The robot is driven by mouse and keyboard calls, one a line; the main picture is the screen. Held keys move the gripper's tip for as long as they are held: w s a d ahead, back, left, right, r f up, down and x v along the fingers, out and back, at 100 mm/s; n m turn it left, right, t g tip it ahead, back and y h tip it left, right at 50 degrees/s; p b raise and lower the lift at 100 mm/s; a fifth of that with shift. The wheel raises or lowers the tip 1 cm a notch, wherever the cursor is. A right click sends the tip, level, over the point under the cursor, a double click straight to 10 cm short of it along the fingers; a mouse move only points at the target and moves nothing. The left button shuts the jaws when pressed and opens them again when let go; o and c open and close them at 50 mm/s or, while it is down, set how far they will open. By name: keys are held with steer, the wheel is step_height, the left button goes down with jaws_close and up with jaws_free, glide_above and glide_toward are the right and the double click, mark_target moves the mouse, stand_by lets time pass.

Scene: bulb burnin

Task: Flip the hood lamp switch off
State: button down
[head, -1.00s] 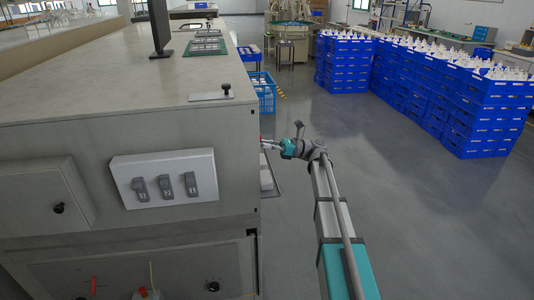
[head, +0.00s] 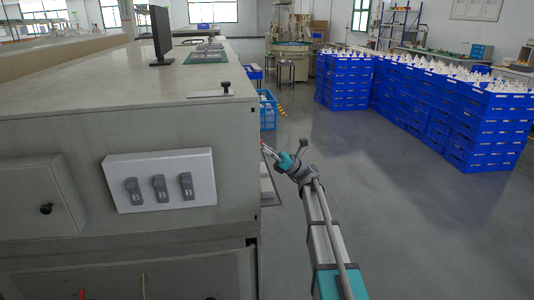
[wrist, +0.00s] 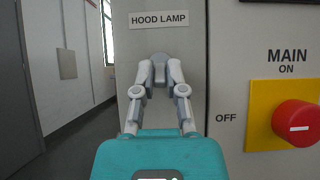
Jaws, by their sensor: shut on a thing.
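In the wrist view a white label reading HOOD LAMP (wrist: 160,18) sits on a pale grey panel face. Right below it, the fingertips of my gripper (wrist: 160,72) come together against the panel. The hood lamp switch is largely hidden behind the fingertips, so I cannot read its position. My gripper is shut on it. In the head view my gripper (head: 266,149) is at the right end face of the big grey cabinet (head: 120,100); the switch itself does not show there.
A red MAIN knob (wrist: 297,123) on a yellow plate (wrist: 258,112) is right of my gripper. A white box with three numbered grey switches (head: 160,181) is on the cabinet's front. Stacked blue crates (head: 430,95) stand right; the grey floor between is clear.

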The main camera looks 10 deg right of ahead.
steer(key=c, duration=0.7)
jaws_free()
steer(key=shift+r+p, duration=0.2)
steer(key=shift+p, duration=0.3)
